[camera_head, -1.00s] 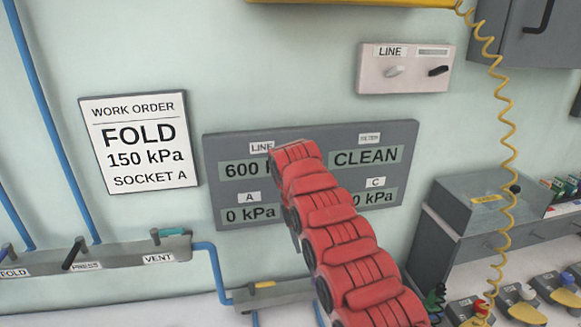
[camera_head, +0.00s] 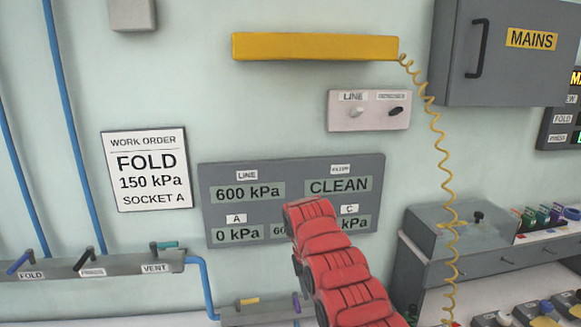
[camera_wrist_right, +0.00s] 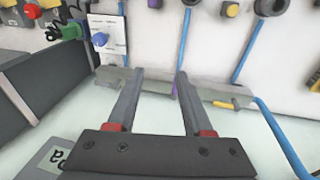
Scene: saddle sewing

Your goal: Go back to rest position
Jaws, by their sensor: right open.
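My right gripper (camera_wrist_right: 160,76) shows in the right wrist view. Its two dark fingers stand apart with nothing between them, pointing at a grey wall rail (camera_wrist_right: 215,95) with a yellow lever. I cannot tell the distance to the rail. In the head view a red segmented arm comes up from the bottom and covers part of the pressure panel (camera_head: 210,170). No gripper shows at its end there. The panel reads 600 kPa line, CLEAN filter and 0 kPa at A. My left gripper is in neither view.
A work order sign (camera_head: 146,168) hangs left of the panel. A rail (camera_head: 110,265) with FOLD, PRESS and VENT levers is at lower left. A yellow coiled hose (camera_head: 436,150) hangs at right before a grey box (camera_head: 430,232). The MAINS cabinet (camera_head: 480,80) is at upper right.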

